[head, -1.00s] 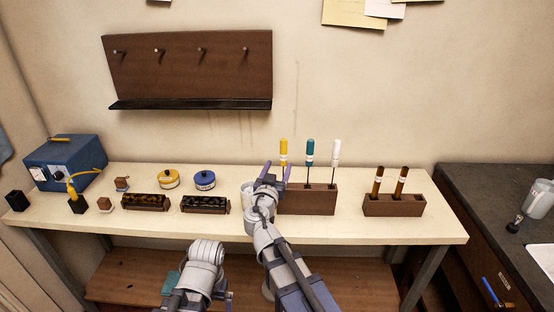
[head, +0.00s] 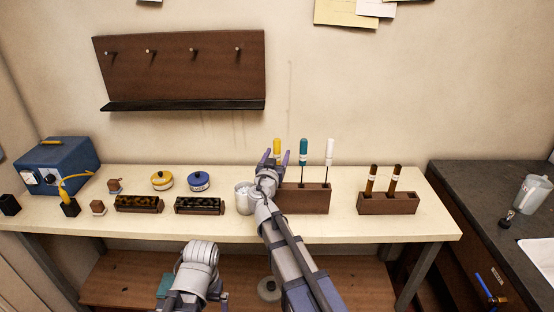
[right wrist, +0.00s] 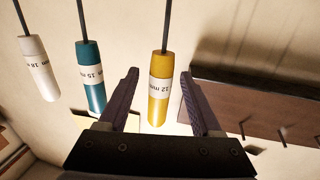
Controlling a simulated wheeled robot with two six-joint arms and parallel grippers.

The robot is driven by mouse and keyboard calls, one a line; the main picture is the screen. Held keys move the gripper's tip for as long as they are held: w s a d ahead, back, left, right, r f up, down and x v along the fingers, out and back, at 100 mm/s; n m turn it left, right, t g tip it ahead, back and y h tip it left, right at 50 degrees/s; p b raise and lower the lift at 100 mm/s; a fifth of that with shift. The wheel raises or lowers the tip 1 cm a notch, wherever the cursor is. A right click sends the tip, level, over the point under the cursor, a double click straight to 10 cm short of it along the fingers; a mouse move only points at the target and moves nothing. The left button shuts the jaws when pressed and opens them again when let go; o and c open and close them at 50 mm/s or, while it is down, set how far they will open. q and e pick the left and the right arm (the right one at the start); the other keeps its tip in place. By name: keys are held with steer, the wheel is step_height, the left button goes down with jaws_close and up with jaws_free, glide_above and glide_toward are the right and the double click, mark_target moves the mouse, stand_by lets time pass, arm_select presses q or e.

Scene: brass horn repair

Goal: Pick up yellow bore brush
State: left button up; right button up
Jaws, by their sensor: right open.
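The yellow bore brush (head: 277,145) stands upright in the brown wooden rack (head: 308,198), the leftmost of three brushes. Beside it stand a teal brush (head: 303,150) and a white brush (head: 329,150). My right gripper (head: 275,158) is open, with its fingers either side of the yellow handle in the head view. In the right wrist view, the yellow handle (right wrist: 160,88), labelled 12 mm, lies between the open fingers (right wrist: 158,92), with gaps on both sides. The yellow brush's lower part is hidden behind my gripper in the head view. My left gripper's fingers do not show.
A pale jar (head: 243,198) stands close left of my right wrist. A second rack (head: 387,203) with two brown-handled tools is to the right. A peg board (head: 180,70) hangs on the wall.

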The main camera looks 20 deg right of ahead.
jaws_close()
stand_by(0.4)
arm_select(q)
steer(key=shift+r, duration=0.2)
arm_select(e)
steer(key=shift+r, duration=0.2)
arm_select(q)
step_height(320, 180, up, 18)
steer(key=p, duration=1.8)
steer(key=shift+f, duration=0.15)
arm_select(e)
step_height(320, 180, up, 18)
steer(key=shift+f, duration=0.2)
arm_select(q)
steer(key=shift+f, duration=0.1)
arm_select(e)
steer(key=shift+f, duration=0.1)
